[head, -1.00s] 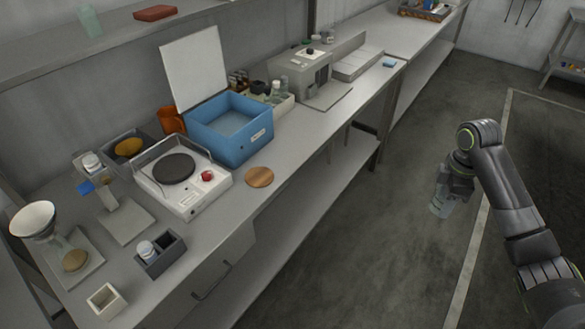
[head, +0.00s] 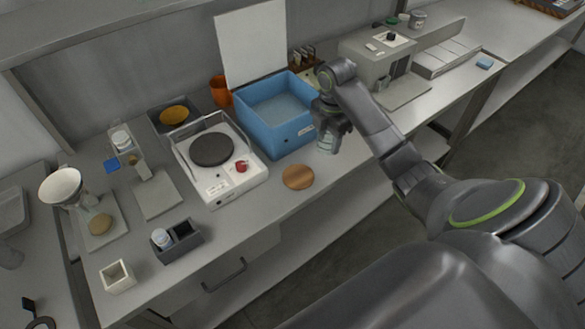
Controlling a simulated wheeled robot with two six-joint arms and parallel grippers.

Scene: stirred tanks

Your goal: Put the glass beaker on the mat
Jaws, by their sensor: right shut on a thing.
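My right gripper (head: 331,124) points down and is shut on the glass beaker (head: 327,144). The beaker is clear, small and roughly upright under the fingers, its upper part hidden by them. It appears above the bench's front edge, right of and behind the mat. The mat (head: 298,177) looks like a round brown disc, lying flat and bare near the front edge of the bench. The beaker and mat are apart. My left gripper is not in view.
A white hotplate (head: 221,190) with a red knob stands left of the mat. A blue open box (head: 290,137) with a raised white lid stands behind it. A grey two-slot holder (head: 178,243) sits front left. The bench right of the mat looks clear.

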